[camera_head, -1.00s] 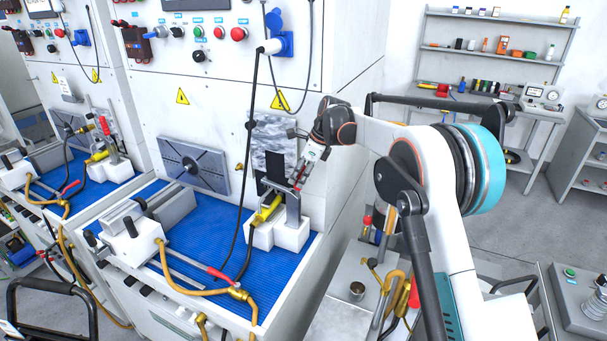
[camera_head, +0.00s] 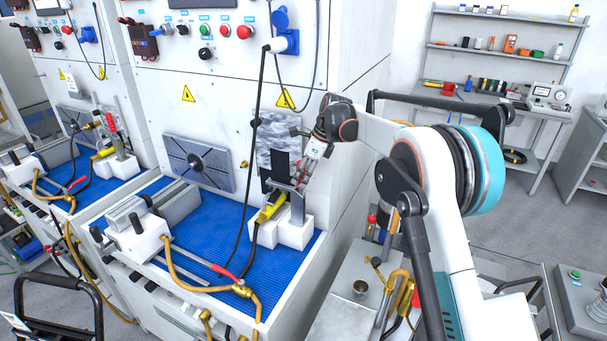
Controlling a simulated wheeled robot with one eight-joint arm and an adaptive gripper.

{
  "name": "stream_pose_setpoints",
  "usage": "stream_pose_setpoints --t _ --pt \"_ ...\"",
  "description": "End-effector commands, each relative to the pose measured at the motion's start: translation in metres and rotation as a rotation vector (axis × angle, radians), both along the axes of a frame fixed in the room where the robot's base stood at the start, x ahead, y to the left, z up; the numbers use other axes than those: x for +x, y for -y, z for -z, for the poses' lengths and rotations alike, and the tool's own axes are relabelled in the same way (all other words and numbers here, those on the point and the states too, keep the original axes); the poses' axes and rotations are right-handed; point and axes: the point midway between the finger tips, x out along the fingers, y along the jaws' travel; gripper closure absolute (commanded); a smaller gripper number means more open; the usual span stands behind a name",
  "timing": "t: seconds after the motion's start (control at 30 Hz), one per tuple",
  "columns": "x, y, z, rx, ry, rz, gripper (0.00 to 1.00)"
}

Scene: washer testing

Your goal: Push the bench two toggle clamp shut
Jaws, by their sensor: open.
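The nearer bench's blue-matted bed (camera_head: 215,235) carries a toggle clamp on a white block (camera_head: 290,232) at its right end. A grey metal upright (camera_head: 297,207) of the clamp rises from the block, beside a yellow fitting (camera_head: 271,208). My gripper (camera_head: 302,182) is open, pointing down at the top of this clamp. A little red shows by its fingers; I cannot tell whether it is the clamp's handle. The gripper hides the clamp's top, and contact is unclear. The farther bench at left has a similar clamp with a red handle (camera_head: 110,123) standing up.
The white panel wall (camera_head: 215,110) with knobs and buttons stands behind the bed. A black cable (camera_head: 250,165) hangs just left of my gripper. A brass-coloured hose (camera_head: 195,283) lies along the front. A grey cart (camera_head: 345,315) with tools stands at the right.

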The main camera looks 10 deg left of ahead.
Motion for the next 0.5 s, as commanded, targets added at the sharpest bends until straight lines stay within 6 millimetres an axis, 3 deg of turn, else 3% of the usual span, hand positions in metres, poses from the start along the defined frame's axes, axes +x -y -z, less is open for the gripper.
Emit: stream_pose_setpoints --t 0.17,0.5 --pt "-0.001 0.005 -0.012 0.0 0.0 0.001 0.55" --pt "-0.006 0.029 -0.073 0.0 0.0 0.001 0.55"
